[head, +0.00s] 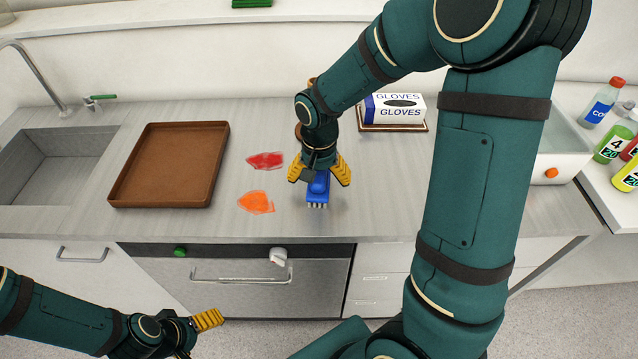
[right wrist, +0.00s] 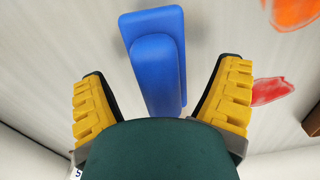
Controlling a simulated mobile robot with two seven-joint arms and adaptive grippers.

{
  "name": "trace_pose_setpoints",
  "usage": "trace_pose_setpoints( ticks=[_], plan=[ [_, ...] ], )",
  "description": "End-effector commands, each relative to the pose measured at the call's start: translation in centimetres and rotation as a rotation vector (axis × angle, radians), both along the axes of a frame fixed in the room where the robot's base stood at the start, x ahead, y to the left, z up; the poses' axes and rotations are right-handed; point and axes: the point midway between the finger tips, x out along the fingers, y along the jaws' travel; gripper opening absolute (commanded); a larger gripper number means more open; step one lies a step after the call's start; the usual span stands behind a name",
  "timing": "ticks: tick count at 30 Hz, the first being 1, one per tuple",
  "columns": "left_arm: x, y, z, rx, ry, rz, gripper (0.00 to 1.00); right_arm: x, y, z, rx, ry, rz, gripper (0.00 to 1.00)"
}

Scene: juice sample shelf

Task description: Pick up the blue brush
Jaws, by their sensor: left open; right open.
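The blue brush (head: 318,190) lies on the grey counter, with its pale bristles showing at the front end. My right gripper (head: 320,177) is above it and open, with one yellow finger on each side of the brush. In the right wrist view, the brush's blue body (right wrist: 157,60) runs between the two open fingers (right wrist: 163,100), with a gap on both sides. My left gripper (head: 205,330) is low in front of the counter, away from the brush; only part of it shows.
A red stain (head: 266,160) and an orange stain (head: 257,202) mark the counter left of the brush. A brown tray (head: 125,190) and a sink (head: 50,165) lie further left. A gloves box (head: 395,107) stands behind. Several bottles (head: 601,103) stand at the far right.

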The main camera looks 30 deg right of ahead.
Motion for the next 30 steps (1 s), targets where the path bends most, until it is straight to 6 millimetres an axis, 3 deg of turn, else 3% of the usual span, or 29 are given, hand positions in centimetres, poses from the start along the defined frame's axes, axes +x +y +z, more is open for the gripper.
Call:
trace_pose_setpoints(
  ticks=[1, 6, 14, 18, 21, 30],
  plan=[
    [0.1, 0.0, -0.4, 0.000, -0.002, 0.001, 0.81, -0.1, 0.0, -1.1, 0.000, 0.004, 0.001, 0.89],
    [0.1, 0.0, -0.8, 0.000, -0.004, 0.001, 0.81, 0.0, 0.0, -2.5, -0.001, 0.001, 0.002, 0.89],
    [0.2, 0.0, -0.7, 0.000, -0.004, 0.001, 0.81, 0.0, 0.0, -2.6, -0.001, -0.001, 0.001, 0.89],
    [0.2, 0.0, -0.7, 0.000, -0.004, 0.001, 0.81, 0.0, 0.0, -2.6, -0.001, -0.001, 0.001, 0.42],
    [0.2, 0.0, -0.7, 0.000, -0.004, 0.001, 0.81, 0.0, 0.0, -2.6, -0.001, -0.001, 0.001, 0.14],
    [0.2, 0.0, -0.7, 0.000, -0.004, 0.001, 0.81, 0.0, 0.0, -2.6, 0.000, -0.001, 0.001, 0.13]
  ],
)
